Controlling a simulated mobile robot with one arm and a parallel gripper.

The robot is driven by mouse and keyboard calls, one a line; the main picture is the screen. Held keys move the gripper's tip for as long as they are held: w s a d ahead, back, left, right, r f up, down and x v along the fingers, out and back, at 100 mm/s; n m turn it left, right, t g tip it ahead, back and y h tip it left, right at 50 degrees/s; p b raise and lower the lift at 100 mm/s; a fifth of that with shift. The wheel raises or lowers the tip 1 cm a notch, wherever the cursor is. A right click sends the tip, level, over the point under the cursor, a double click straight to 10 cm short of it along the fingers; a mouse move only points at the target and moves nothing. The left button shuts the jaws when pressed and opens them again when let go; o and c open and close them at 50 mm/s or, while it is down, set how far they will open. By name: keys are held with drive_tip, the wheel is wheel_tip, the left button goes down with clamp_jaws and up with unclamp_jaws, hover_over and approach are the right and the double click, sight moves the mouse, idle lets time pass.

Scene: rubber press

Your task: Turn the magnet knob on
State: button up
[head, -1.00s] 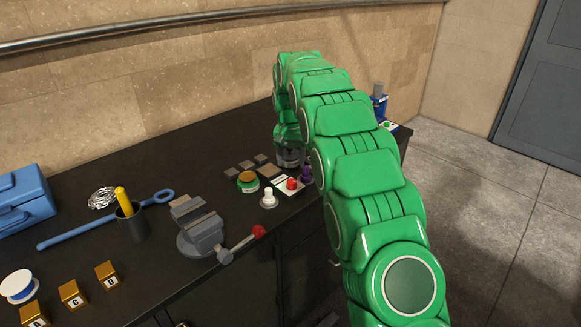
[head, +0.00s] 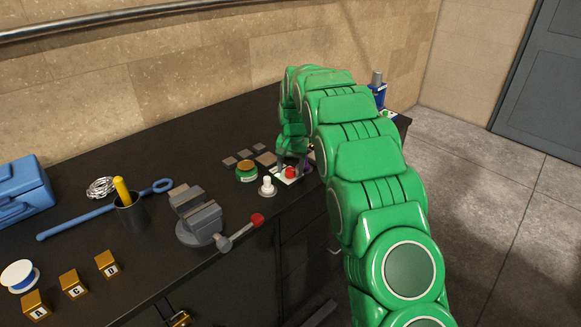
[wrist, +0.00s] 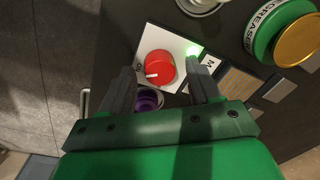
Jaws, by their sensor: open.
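The red magnet knob (wrist: 158,67) sits on a white label plate (wrist: 178,41) on the bench. It has a white pointer mark on its lower left side in the wrist view. A green light (wrist: 193,51) glows on the plate beside it. The knob (head: 291,172) also shows in the head view, below my gripper (head: 292,163). In the wrist view my gripper (wrist: 162,72) is open, with one finger on each side of the knob. I see gaps between the fingers and the knob; their exact height is hard to tell.
A purple round part (wrist: 147,99) lies close to the knob, between my fingers. A grey vise (head: 198,218) with a red-tipped handle is nearer the front edge.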

sight(292, 169)
drive_tip(key=c, duration=1)
drive_tip(key=shift+c, duration=0.2)
drive_tip(key=shift+n, duration=0.5)
drive_tip(key=o, duration=1)
drive_tip(key=shift+o, duration=0.2)
drive_tip(key=shift+d+r, duration=0.15)
drive_tip(key=shift+r, duration=1.8)
drive_tip(key=shift+d+r, duration=0.1)
drive_tip(key=shift+r, duration=1.8)
